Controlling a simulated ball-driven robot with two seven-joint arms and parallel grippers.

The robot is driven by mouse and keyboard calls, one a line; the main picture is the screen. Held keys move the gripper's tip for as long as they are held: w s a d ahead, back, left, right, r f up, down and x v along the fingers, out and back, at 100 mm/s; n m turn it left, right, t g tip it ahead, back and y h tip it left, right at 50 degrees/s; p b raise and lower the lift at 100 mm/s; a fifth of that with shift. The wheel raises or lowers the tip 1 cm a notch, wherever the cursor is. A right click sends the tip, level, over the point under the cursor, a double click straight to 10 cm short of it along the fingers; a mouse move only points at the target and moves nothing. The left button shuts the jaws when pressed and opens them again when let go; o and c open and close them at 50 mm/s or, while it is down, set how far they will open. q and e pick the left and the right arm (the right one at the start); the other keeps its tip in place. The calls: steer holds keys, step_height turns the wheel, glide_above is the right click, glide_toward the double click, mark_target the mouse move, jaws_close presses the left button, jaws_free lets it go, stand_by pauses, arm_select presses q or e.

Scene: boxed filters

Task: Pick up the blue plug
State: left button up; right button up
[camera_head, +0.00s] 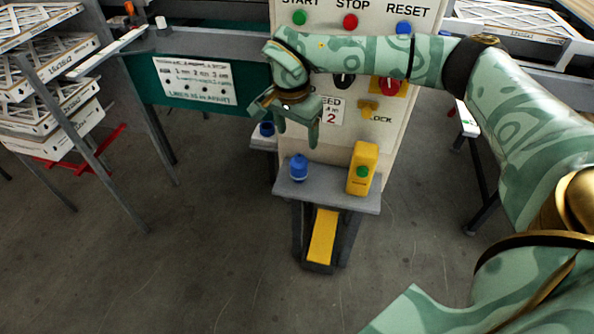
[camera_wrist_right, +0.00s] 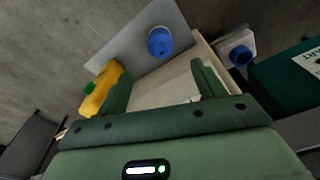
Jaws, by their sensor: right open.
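The blue plug (camera_head: 299,168) stands upright on the small grey shelf (camera_head: 327,195) at the front of the control cabinet. It also shows in the right wrist view (camera_wrist_right: 160,41), beyond the gap between the fingers. My right gripper (camera_head: 296,130) is open and empty, above and slightly behind the plug in the head view, apart from it. The right wrist view shows its two green fingers (camera_wrist_right: 160,78) spread wide. My left gripper is in neither view.
A yellow box with a green button (camera_head: 362,168) stands on the shelf right of the plug. A second blue round piece (camera_head: 266,129) sits on a grey ledge at the cabinet's left. The cabinet front (camera_head: 345,120) carries knobs and buttons. A rack of boxed filters (camera_head: 50,95) stands at left.

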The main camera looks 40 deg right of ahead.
mark_target(299, 157)
steer(key=f+b, duration=0.1)
steer(key=f, duration=0.3)
steer(key=d+f+b, duration=0.1)
steer(key=f+b, duration=0.1)
steer(key=f, duration=0.2)
steer(key=f+b, duration=0.1)
steer(key=f, duration=0.3)
steer(key=shift+w+d+f+b, duration=0.2)
steer(key=shift+w+f+b, duration=0.1)
steer(key=shift+f+b, duration=0.1)
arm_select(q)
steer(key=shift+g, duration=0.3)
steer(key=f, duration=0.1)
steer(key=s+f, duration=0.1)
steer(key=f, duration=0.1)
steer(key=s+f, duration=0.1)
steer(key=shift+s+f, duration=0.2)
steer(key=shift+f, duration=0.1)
arm_select(e)
steer(key=shift+r, duration=0.2)
steer(key=c, duration=1.1)
